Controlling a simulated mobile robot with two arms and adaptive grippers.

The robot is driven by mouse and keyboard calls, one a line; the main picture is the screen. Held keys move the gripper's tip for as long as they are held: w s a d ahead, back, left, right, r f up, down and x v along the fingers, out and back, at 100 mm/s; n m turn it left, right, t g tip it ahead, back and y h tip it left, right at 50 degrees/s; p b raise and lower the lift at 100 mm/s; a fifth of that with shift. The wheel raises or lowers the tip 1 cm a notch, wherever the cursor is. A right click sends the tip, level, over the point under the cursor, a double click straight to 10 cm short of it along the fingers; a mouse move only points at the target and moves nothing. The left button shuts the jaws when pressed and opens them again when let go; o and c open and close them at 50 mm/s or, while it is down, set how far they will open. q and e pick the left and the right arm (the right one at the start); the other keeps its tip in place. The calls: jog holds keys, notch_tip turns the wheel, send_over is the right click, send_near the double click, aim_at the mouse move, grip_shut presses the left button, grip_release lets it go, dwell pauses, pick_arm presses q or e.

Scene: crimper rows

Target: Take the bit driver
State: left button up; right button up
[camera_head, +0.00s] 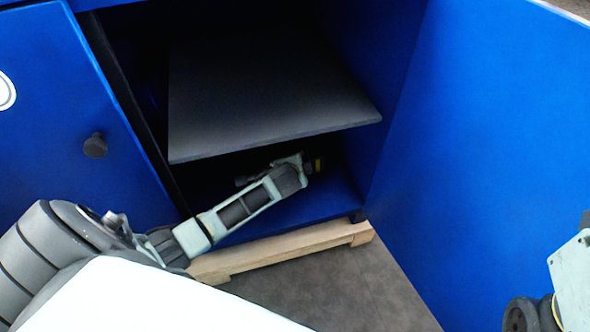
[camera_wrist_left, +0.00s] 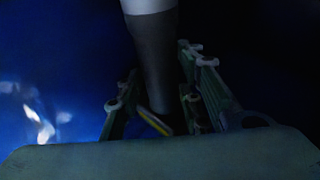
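My left arm reaches into the lower compartment of the blue cabinet, with the left gripper (camera_head: 306,165) under the shelf. A dark piece with a yellow band (camera_head: 318,164) shows at its tip and looks like part of the bit driver. In the left wrist view, a dark cylinder with a pale end, seemingly the bit driver (camera_wrist_left: 154,55), stands between the two fingers of the left gripper (camera_wrist_left: 158,75). A yellow stripe shows near its lower end. The fingers lie close on both sides; contact is too dark to tell. My right gripper is out of view.
A grey shelf (camera_head: 260,95) hangs directly above my left gripper. The cabinet's open blue door (camera_head: 480,150) stands at the right, and a closed blue door (camera_head: 70,120) with a dark knob is at the left. A wooden base (camera_head: 290,250) runs under the cabinet.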

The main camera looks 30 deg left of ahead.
pick_arm(q)
jog(key=shift+w, duration=0.1)
jog(key=shift+c, duration=0.6)
jog(key=shift+f, duration=0.1)
grip_shut()
jog(key=shift+w, duration=0.1)
